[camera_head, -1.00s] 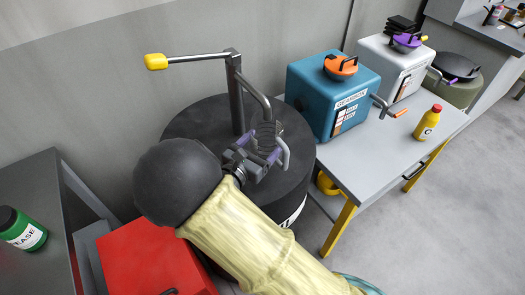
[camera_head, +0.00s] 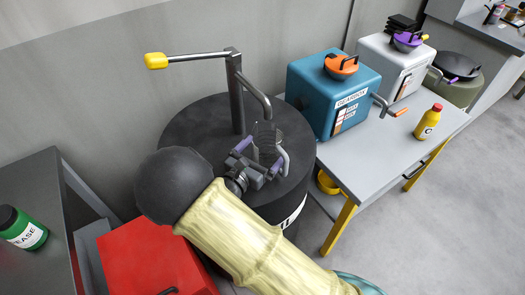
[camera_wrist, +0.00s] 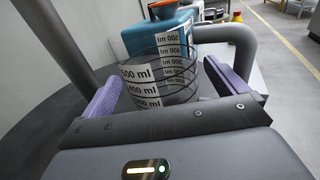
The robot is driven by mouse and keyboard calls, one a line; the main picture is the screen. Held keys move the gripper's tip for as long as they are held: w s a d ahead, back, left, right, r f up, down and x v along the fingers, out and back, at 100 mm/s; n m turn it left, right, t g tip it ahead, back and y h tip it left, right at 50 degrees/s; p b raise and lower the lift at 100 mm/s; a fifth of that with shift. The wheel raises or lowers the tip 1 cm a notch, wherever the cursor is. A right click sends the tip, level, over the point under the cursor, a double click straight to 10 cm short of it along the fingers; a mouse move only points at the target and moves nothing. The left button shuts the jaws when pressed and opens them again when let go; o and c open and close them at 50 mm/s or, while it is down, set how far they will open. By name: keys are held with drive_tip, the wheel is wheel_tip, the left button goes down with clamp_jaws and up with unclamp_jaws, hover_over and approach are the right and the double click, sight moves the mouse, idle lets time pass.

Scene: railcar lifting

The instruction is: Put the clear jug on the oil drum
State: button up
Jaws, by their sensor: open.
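The clear jug (camera_head: 264,138) stands upright on the dark top of the oil drum (camera_head: 190,122), beneath the curved spout of the pump. It also shows in the wrist view (camera_wrist: 165,75), see-through with white volume labels. Its handle (camera_head: 283,160) points toward the right front. My gripper (camera_head: 256,158) is open just in front of the jug, with a purple-padded finger on each side. In the wrist view the jug lies between the two pads (camera_wrist: 167,88), with a visible gap at least on the right. Contact with the left pad is hard to tell.
The pump (camera_head: 238,90) with its yellow-ended lever rises behind the jug. A blue gearbox box (camera_head: 325,100) and a yellow bottle (camera_head: 428,122) stand on the grey table at right. A red box (camera_head: 150,260) is at the front left, and a green grease can (camera_head: 22,230) is farther left.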

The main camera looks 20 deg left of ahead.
drive_tip(key=shift+r, duration=0.25)
drive_tip(key=b+v, duration=0.1)
drive_tip(key=v, duration=1.1)
drive_tip(key=shift+d, duration=0.1)
idle(1.0)
